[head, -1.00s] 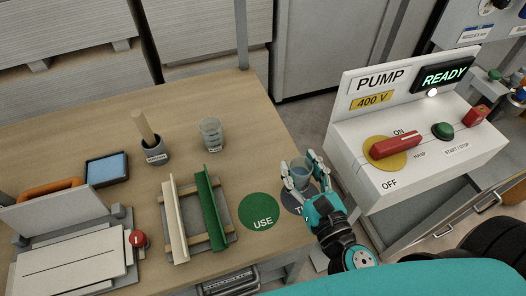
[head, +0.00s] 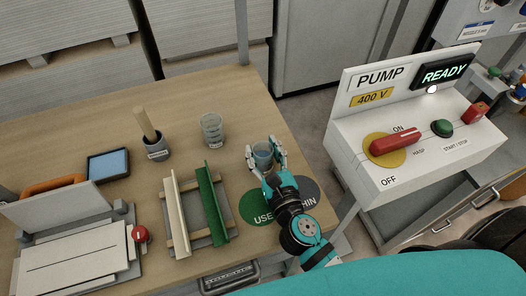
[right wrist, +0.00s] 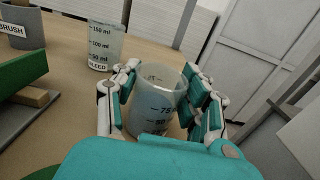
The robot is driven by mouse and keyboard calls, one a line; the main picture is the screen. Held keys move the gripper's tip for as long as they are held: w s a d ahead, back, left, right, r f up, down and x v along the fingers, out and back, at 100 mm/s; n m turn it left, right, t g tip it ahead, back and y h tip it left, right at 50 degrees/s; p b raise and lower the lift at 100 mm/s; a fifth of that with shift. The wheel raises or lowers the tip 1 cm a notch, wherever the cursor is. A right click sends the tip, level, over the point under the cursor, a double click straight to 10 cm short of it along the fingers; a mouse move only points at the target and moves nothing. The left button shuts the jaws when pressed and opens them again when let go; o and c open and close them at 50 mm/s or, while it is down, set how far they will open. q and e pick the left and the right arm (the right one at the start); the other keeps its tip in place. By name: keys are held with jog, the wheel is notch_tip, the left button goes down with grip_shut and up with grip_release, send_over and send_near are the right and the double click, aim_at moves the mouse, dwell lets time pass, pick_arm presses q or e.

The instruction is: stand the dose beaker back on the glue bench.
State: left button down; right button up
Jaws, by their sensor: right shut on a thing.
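The dose beaker (head: 262,157), a small clear cup with bluish contents, is held between the fingers of my right gripper (head: 264,152). In the right wrist view the beaker (right wrist: 156,106) is upright with graduation marks, and fingers (right wrist: 165,88) close on it from both sides. It is over the right part of the wooden glue bench (head: 150,98), behind the green USE disc (head: 254,207). I cannot tell whether its base touches the bench. My left gripper is not in view.
A larger clear beaker (head: 212,130), labelled BLEED in the right wrist view (right wrist: 104,46), stands to the left. A brush pot (head: 155,147), blue pad (head: 108,165) and green-and-cream rail fixture (head: 213,205) are farther left. The pump panel (head: 405,150) stands right of the bench.

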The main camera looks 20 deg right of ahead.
jog(key=shift+f, duration=0.1)
jog(key=o, duration=1.2)
jog(key=shift+s, duration=0.2)
jog(key=s+b, duration=0.2)
jog(key=s, duration=0.3)
jog(key=s+b, duration=0.3)
jog(key=s, duration=0.2)
jog(key=shift+s+d+f+b, duration=0.1)
jog(key=shift+s+d+b, duration=0.1)
jog(key=shift+b, duration=0.15)
jog(key=shift+s+r, duration=0.3)
jog(key=shift+s, duration=0.4)
